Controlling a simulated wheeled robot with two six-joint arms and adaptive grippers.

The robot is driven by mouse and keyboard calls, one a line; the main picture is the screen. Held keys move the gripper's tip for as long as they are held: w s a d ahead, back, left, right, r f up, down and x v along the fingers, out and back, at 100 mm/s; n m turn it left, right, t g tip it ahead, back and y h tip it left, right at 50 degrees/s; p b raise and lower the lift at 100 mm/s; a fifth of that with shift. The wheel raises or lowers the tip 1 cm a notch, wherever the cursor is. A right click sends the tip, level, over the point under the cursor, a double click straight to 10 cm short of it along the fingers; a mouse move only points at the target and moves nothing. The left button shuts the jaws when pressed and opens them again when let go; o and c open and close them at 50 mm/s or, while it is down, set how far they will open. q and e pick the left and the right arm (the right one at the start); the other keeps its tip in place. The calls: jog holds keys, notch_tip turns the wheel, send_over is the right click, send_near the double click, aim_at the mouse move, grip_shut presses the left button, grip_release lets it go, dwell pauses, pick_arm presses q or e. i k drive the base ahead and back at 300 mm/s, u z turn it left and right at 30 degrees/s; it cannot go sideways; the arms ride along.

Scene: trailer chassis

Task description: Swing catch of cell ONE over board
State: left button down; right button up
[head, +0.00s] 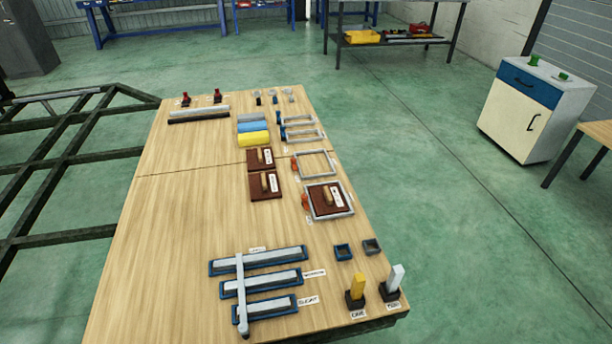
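A small red-orange catch (305,201) stands at that frame's left side, apparently beside the board. An empty grey frame (332,165) with an orange catch (294,164) lies behind it. I cannot read which frame is cell ONE. Two more brown boards with handles, the nearer board (258,190) and the farther board (254,162), lie left of the frames. Neither gripper is in view.
Grey frames with blue parts (302,135) lie farther back, beside yellow, blue and grey blocks (253,139). Blue trays under a grey bar (240,290) fill the table's front. Yellow (358,287) and white (395,277) uprights stand front right.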

aim_at(304, 196)
jog(key=z, duration=0.95)
jog(key=k, duration=1.25)
jog(key=z, duration=0.95)
jog(key=i, duration=0.9)
jog(key=u, duration=0.3)
jog(key=i, duration=2.6)
jog(key=u, duration=0.7)
jog(key=i, duration=1.55)
jog(key=u, duration=1.5)
jog(key=i, duration=0.95)
jog(key=u, duration=1)
